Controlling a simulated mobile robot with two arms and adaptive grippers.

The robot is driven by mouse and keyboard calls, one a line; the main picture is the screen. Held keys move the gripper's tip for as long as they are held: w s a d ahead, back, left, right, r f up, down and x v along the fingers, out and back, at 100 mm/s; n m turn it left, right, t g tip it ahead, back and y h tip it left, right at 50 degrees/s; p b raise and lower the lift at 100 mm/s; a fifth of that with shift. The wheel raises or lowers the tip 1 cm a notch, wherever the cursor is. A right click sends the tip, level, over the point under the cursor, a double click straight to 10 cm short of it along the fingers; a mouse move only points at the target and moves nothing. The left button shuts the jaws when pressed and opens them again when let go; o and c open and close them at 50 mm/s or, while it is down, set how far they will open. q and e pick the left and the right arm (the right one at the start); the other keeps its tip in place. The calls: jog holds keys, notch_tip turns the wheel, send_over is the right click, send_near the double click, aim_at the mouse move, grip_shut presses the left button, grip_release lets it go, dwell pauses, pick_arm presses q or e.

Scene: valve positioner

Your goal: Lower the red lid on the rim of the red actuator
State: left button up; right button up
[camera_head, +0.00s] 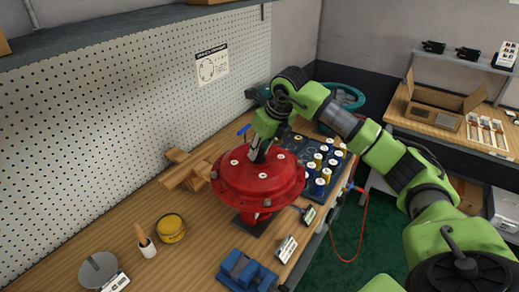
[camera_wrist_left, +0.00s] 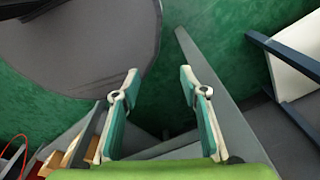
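The red lid (camera_head: 236,172) is a round dome over the red actuator (camera_head: 262,206) on the wooden bench in the head view. Its edge lies at or just above the actuator's rim; I cannot tell whether they touch all round. My right gripper (camera_head: 260,154) points down at the lid's middle and appears shut on its top, with the gripped part mostly hidden by the fingers. My left gripper (camera_wrist_left: 160,82) is open and empty in the left wrist view, over the green floor, away from the lid.
A blue vise-like block (camera_head: 246,271) is in front.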

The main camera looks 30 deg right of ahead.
jog(key=o, duration=0.4)
jog(key=shift+r, duration=0.15)
jog(key=shift+s+f, duration=0.15)
jog(key=shift+f, duration=0.15)
jog(key=shift+r, duration=0.4)
jog(key=v, duration=1.1)
jog(key=shift+s+r, duration=0.1)
jog(key=shift+r, duration=0.25)
